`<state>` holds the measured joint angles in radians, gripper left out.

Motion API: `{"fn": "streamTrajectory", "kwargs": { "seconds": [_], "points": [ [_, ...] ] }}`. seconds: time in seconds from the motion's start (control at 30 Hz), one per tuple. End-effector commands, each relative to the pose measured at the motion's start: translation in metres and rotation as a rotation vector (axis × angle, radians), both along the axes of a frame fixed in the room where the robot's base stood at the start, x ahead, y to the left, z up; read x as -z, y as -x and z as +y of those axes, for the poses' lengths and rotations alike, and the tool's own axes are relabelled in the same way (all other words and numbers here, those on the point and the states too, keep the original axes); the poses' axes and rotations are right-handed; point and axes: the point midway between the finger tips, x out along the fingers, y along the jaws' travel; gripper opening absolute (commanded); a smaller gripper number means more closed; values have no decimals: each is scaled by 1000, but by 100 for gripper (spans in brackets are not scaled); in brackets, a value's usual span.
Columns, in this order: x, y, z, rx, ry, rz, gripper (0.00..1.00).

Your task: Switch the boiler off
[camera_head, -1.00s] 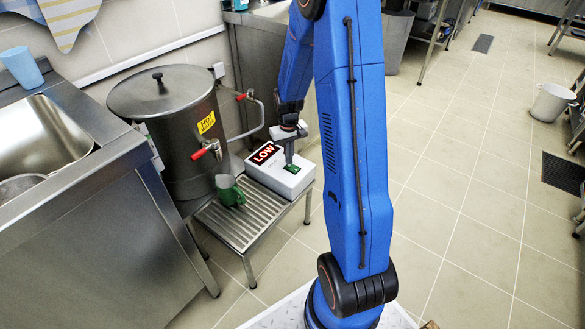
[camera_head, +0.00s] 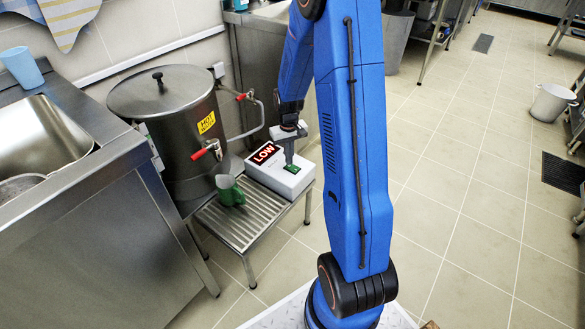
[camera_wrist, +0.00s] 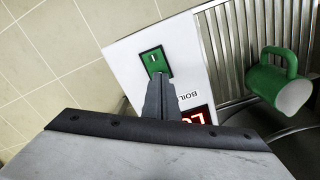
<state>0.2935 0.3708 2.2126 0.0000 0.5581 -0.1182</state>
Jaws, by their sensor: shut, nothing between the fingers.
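The boiler (camera_head: 168,140) is a steel cylinder with a lidded top and a yellow "HOT" label. Its white control box (camera_head: 285,184) sits on a slatted stand and shows a red "LOW" display (camera_head: 265,153). A green switch (camera_wrist: 152,58) with a white mark is on top of the box. In the head view the switch (camera_head: 292,169) is partly behind my gripper. My gripper (camera_wrist: 160,80) is shut and empty, pointing down at the box. Its tips overlap the near edge of the switch in the wrist view; I cannot tell whether they touch.
The tiled floor at the right is largely clear.

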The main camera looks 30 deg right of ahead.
Motion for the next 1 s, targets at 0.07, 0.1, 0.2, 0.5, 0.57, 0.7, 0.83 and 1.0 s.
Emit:
{"fn": "streamTrajectory", "kwargs": {
  "seconds": [0.07,0.1,0.2,0.5,0.57,0.7,0.83,1.0],
  "points": [
    [1,0,0,0,0,0,0],
    [1,0,0,0,0,0,0],
    [2,0,0,0,0,1,0],
    [6,0,0,0,0,1,0],
    [7,0,0,0,0,1,0],
    [8,0,0,0,0,1,0],
    [10,0,0,0,0,0,0],
    [12,0,0,0,0,0,0]
  ]
}}
